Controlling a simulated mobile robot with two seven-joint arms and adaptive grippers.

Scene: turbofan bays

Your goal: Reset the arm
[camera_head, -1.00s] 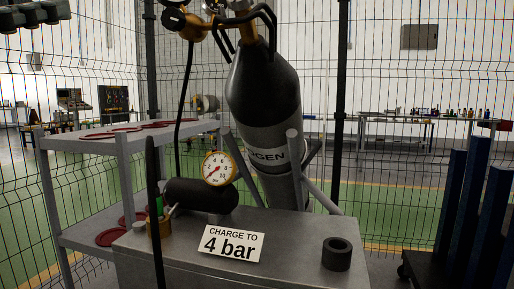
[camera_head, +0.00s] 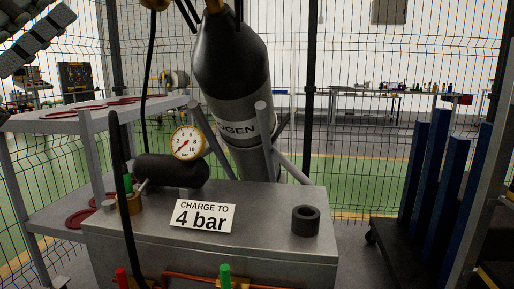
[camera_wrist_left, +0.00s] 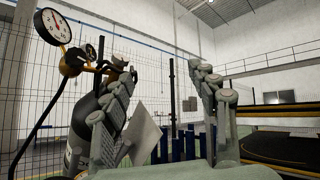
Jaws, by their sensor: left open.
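My left gripper (camera_head: 62,28) shows at the upper left of the head view, partly cut off by the frame edge. In the left wrist view its two segmented grey fingers (camera_wrist_left: 165,95) stand well apart, with nothing visibly held between them. A pale angular sheet-like shape (camera_wrist_left: 142,132) shows beside the left finger there; I cannot tell what it is. The gripper is up and left of the black nitrogen cylinder (camera_head: 232,75) in the head view, apart from it. My right gripper is not in view.
A grey bench (camera_head: 265,215) bears a "CHARGE TO 4 bar" sign (camera_head: 203,215), a pressure gauge (camera_head: 187,143) and a black ring (camera_head: 306,221). A shelf (camera_head: 25,122) with red rings stands left. Blue posts (camera_head: 427,180) stand right. Wire fencing (camera_head: 350,120) runs behind.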

